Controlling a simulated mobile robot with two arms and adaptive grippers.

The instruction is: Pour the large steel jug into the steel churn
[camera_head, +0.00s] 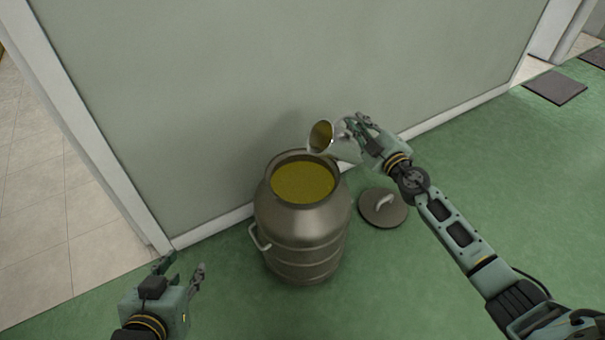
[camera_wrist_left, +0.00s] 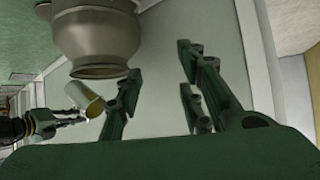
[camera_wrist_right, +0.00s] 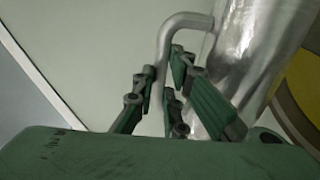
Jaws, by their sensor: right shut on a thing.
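The steel churn (camera_head: 300,232) stands upright on the floor, its open mouth showing yellow-green liquid close to the rim. It also shows upside down in the left wrist view (camera_wrist_left: 97,38). The large steel jug (camera_head: 342,148) is tilted over the churn's back right rim, with yellow-green liquid inside its mouth. In the right wrist view my right gripper (camera_wrist_right: 165,98) is shut on the handle of the jug (camera_wrist_right: 247,55). I cannot make out a falling stream. My left gripper (camera_head: 183,272) is open and empty, in front and left of the churn.
A round dark lid (camera_head: 376,210) with a light handle lies on the floor right of the churn. A grey-green wall (camera_head: 215,90) rises close behind the churn. Dark mats (camera_head: 555,87) lie far right. Green floor in front is clear.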

